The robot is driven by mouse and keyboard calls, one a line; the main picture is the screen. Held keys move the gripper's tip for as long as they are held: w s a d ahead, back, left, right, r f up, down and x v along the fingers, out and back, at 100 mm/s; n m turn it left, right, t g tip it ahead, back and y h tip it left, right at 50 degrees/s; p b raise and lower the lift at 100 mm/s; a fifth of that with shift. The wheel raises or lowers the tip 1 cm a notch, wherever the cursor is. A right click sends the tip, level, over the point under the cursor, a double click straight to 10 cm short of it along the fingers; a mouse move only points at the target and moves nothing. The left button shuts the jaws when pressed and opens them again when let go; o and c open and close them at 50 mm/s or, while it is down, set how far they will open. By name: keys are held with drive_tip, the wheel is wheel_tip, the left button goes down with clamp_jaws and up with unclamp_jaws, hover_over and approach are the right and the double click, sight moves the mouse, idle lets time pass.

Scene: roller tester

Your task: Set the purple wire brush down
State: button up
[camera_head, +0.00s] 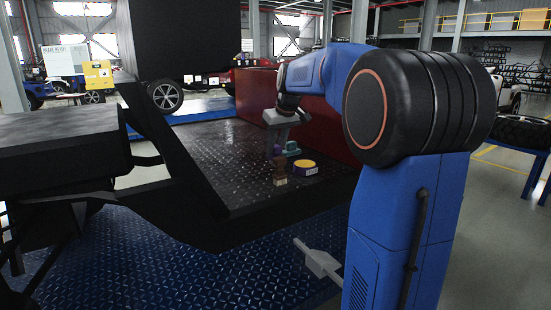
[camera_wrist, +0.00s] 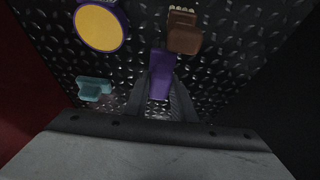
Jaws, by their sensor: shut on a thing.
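In the wrist view, the purple wire brush (camera_wrist: 161,72) is between the fingers of my gripper (camera_wrist: 160,105). The gripper is shut on it. The purple body points up the picture, over the dark tread plate; its bristles cannot be made out. Whether it touches the plate cannot be told. In the head view, my gripper (camera_head: 273,150) is low over the dark platform (camera_head: 225,150), and the purple brush is mostly hidden there.
A brown brush with pale bristles (camera_wrist: 184,32) lies close beyond the purple one. A yellow disc with a purple rim (camera_wrist: 102,27) and a teal piece (camera_wrist: 93,88) lie to the left. A red wall (camera_head: 325,115) stands behind. The platform's left part is bare.

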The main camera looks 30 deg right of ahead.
drive_tip(key=shift+f, duration=1.95)
drive_tip(key=shift+f, duration=0.1)
drive_tip(key=o, duration=1)
drive_tip(key=shift+c, duration=0.2)
